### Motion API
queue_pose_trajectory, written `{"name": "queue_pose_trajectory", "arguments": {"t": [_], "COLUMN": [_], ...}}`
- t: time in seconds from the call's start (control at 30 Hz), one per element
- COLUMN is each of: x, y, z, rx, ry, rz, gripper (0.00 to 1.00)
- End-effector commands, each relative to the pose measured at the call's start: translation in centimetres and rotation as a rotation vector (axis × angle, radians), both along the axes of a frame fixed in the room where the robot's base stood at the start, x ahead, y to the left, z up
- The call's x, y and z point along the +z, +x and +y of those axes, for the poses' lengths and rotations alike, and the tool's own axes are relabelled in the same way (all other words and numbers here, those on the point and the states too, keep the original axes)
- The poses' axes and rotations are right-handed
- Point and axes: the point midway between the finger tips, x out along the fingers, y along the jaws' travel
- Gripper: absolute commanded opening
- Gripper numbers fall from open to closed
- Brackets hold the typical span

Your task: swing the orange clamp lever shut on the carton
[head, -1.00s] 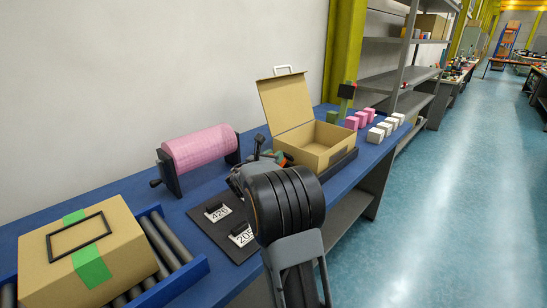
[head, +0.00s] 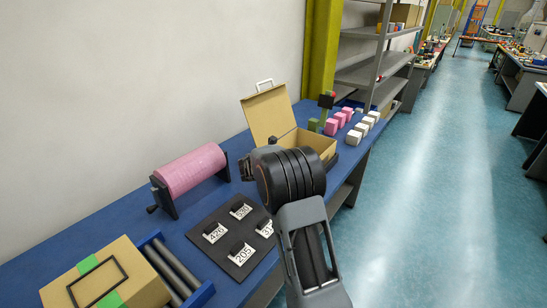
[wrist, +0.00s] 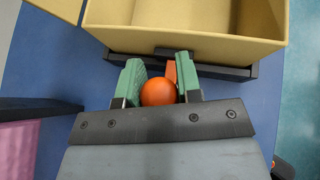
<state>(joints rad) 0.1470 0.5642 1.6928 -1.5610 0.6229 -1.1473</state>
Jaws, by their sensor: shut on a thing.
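The carton is an open tan box (wrist: 185,20) in the wrist view, and it also shows in the head view (head: 322,143) with its lid (head: 268,115) raised. It sits in a dark holder (wrist: 215,69). The orange clamp lever shows as a round orange knob (wrist: 158,92) with a short orange piece behind it, in front of the holder. My gripper (wrist: 160,70) has its green-padded fingers shut around the knob. In the head view my own arm hides the gripper and the lever.
A pink roll (head: 190,170) on a crank stand is to the left. A dark board (head: 212,250) with numbered tags lies nearer. A taped carton (head: 75,290) sits by rollers. Pink and white blocks (head: 360,131) stand beyond the open carton. The floor at right is clear.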

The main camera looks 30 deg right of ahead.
Motion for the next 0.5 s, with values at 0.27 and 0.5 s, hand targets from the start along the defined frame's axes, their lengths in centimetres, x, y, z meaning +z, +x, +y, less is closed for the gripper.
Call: {"name": "queue_pose_trajectory", "arguments": {"t": [0.27,0.5], "x": [0.15,-0.03], "y": [0.30,0.32], "z": [-0.58,-0.73], "rx": [0.002,0.001], "ry": [0.054,0.061], "rz": [0.023,0.024], "gripper": [0.00,0.00]}}
